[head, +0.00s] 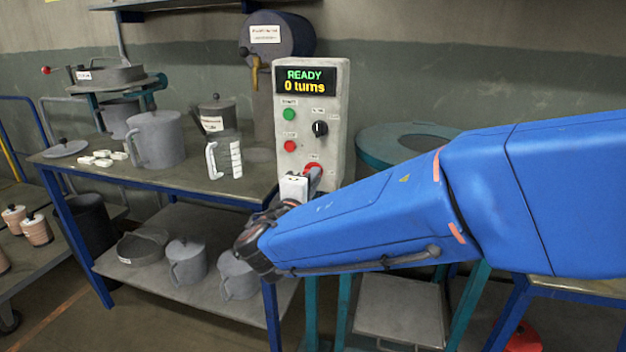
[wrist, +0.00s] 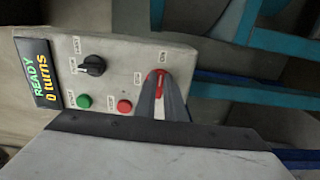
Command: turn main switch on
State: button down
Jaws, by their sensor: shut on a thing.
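A light grey control box (head: 335,120) stands upright, its display (head: 304,80) reading "READY" and "0 turns". A red main switch (head: 311,166) is low on its face; in the wrist view it (wrist: 152,77) shows beside small labels, one seeming to read "ON". My gripper (head: 314,178) reaches the box from the front, and its dark fingers (wrist: 160,88) are shut on the main switch. The fingers cover most of the switch, so its exact angle is hard to tell.
Above the switch are a green button (head: 289,114), a red button (head: 290,146) and a black knob (head: 320,128). A bench (head: 240,184) at left holds a grey jug (head: 160,140) and a clear measuring jug (head: 224,158). A teal round-topped stand (head: 372,137) is behind my arm.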

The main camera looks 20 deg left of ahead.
jog(key=shift+f, duration=0.1)
jog(key=c, duration=1.8)
grip_release()
jog(key=shift+c, duration=0.2)
jog(key=s, duration=1.7)
jog(key=shift+s, duration=0.2)
